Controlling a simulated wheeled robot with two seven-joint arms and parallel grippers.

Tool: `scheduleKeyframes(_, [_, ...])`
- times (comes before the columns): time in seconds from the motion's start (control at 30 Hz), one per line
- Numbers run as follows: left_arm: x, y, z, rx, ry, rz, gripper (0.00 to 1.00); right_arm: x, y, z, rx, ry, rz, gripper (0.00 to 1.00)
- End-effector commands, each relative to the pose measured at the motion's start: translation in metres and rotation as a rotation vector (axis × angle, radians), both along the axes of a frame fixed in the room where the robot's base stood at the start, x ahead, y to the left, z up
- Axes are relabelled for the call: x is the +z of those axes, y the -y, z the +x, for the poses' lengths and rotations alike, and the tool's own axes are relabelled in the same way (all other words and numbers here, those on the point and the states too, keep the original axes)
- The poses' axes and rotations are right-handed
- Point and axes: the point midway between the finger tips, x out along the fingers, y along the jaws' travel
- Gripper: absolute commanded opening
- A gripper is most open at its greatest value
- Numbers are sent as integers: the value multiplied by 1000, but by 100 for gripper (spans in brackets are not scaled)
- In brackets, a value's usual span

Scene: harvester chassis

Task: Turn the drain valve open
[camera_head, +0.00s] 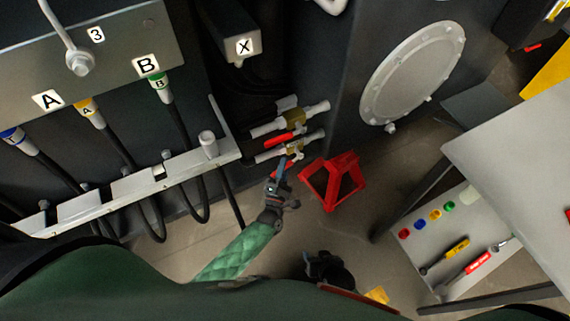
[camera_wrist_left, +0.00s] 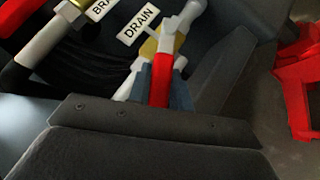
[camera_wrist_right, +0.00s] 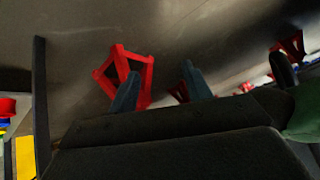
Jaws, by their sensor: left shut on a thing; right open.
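The drain valve (camera_wrist_left: 168,44) has a yellow body on a pale pipe with a red lever (camera_wrist_left: 160,86) and a DRAIN tag (camera_wrist_left: 139,24). In the left wrist view the lever runs down between the fingers of my left gripper (camera_wrist_left: 160,88), which is shut on it. In the head view the lower valve (camera_head: 297,147) is partly hidden by my left gripper (camera_head: 283,172). A second valve (camera_head: 294,119) with a red lever (camera_head: 279,139) sits just above. My right gripper (camera_wrist_right: 160,88) is open and empty; in the head view it shows low in the middle (camera_head: 328,268).
A red stand (camera_head: 332,182) is on the floor right of the valves. A slotted bracket with hanging cables (camera_head: 130,185) is at left. A round bolted cover (camera_head: 411,73) is at upper right. A table with tools (camera_head: 470,265) stands at right.

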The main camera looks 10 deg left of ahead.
Motion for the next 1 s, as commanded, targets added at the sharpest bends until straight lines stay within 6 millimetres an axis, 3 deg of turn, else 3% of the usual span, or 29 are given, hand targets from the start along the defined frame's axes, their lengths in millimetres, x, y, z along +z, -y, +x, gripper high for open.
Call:
scheduleKeyframes(0.03, [4,0,-1,-2,-12,13,0,20,-1,2,4,-11,0,49])
scheduleKeyframes(0.17, [8,0,-2,-2,-38,50,0,64,-1,5,19,-47,-6,49])
scheduleKeyframes(0.33, [12,-2,-3,-1,-78,105,0,134,1,5,43,-104,-15,49])
scheduleKeyframes(0.63, [18,-3,-4,-1,-139,188,0,242,11,-9,79,-193,-38,49])
scheduleKeyframes(0.7, [19,-4,-4,-1,-151,206,0,258,16,-13,82,-215,-49,49])
scheduleKeyframes(1.0, [25,-4,-5,-1,-207,281,0,290,50,-23,52,-299,-124,49])
